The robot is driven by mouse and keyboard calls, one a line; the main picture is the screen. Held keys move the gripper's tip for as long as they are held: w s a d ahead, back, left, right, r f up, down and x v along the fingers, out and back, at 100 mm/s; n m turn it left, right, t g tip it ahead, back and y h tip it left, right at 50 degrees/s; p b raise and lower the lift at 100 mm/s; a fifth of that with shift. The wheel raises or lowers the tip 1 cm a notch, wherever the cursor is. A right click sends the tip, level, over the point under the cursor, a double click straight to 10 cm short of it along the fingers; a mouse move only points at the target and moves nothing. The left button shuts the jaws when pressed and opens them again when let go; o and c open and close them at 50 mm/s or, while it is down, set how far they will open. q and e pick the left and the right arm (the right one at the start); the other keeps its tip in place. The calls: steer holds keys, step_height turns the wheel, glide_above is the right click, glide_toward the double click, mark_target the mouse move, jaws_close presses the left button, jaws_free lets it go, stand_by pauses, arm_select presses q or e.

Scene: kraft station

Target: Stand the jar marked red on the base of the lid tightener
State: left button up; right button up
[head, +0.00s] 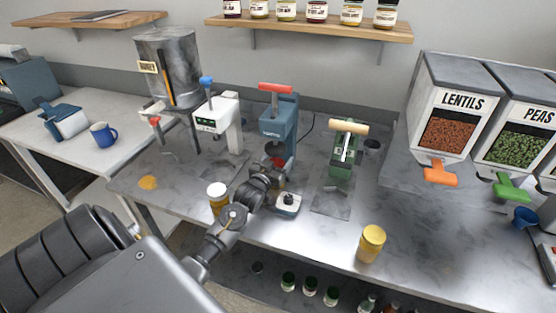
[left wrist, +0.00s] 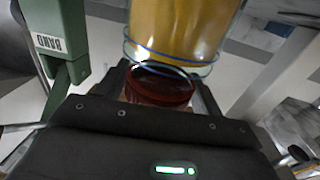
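A jar with a dark red lid (left wrist: 160,88) and an amber body (left wrist: 180,28) shows at my left gripper (left wrist: 160,92) in the left wrist view. The fingers stand on both sides of the lid and appear shut on it. In the head view my left gripper (head: 276,172) is in front of the blue press with a red handle (head: 278,112), which seems to be the lid tightener. A bit of the red lid (head: 279,162) shows under its head. The gripper hides most of the jar and the press's base, so contact with the base cannot be told. My right gripper is not in view.
A white press (head: 228,122) stands left of the blue one, a green press (head: 343,153) right. A white-lidded jar (head: 217,195) is close to my left wrist. The front-right counter is mostly clear.

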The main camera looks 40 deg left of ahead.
arm_select(q)
steer(key=shift+o, duration=0.4)
steer(key=shift+r, duration=0.35)
steer(key=shift+s+d, duration=0.1)
steer(key=shift+s, duration=0.25)
steer(key=b+v, duration=0.2)
steer(key=v, duration=0.9)
steer(key=shift+r, duration=0.2)
steer(key=shift+s, duration=0.15)
